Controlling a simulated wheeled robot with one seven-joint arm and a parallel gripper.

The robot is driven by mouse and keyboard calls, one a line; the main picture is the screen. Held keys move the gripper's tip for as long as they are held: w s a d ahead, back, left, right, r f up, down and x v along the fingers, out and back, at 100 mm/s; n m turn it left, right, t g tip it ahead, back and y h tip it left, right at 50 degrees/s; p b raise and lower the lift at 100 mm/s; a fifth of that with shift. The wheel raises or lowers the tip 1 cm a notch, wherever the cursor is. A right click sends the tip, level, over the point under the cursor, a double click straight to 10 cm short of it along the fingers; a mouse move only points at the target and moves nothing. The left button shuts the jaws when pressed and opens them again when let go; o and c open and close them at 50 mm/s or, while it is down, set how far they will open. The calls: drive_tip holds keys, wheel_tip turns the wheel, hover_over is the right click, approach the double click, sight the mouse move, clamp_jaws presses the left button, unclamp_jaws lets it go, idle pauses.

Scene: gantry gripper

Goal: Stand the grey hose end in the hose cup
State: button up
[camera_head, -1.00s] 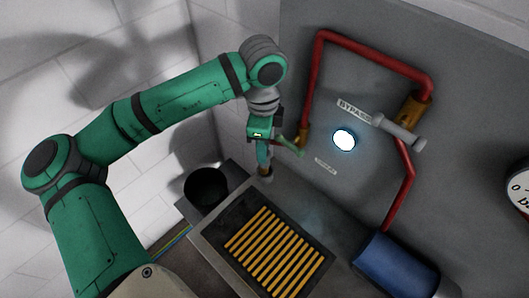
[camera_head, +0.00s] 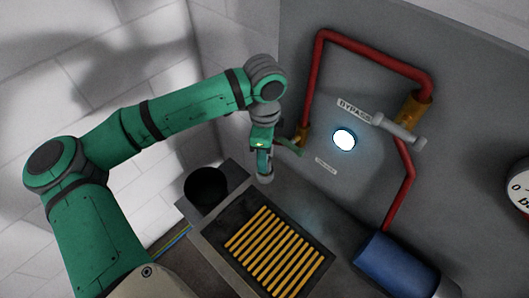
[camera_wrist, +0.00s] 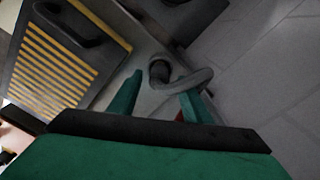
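My gripper (camera_head: 264,167) hangs at the bench's back, right of the black hose cup (camera_head: 206,186) in the head view. The grey hose end (camera_head: 266,178) shows as a short grey piece just under the fingers. In the wrist view my gripper (camera_wrist: 162,82) has its two green fingers apart. The grey hose end (camera_wrist: 160,70) appears between and beyond the fingertips, with a grey curved part running right behind the right finger. I cannot tell whether a finger touches it. The cup is apart from the gripper, and its inside is dark.
A tray with yellow slats (camera_head: 276,252) lies in front of the gripper. Red pipes (camera_head: 314,85) and a grey bypass handle (camera_head: 400,130) are on the grey panel to the right. A pale tiled wall is behind.

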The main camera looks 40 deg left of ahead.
drive_tip(key=shift+r, duration=0.1)
wheel_tip(320, 180, up, 12)
idle(0.6)
idle(0.5)
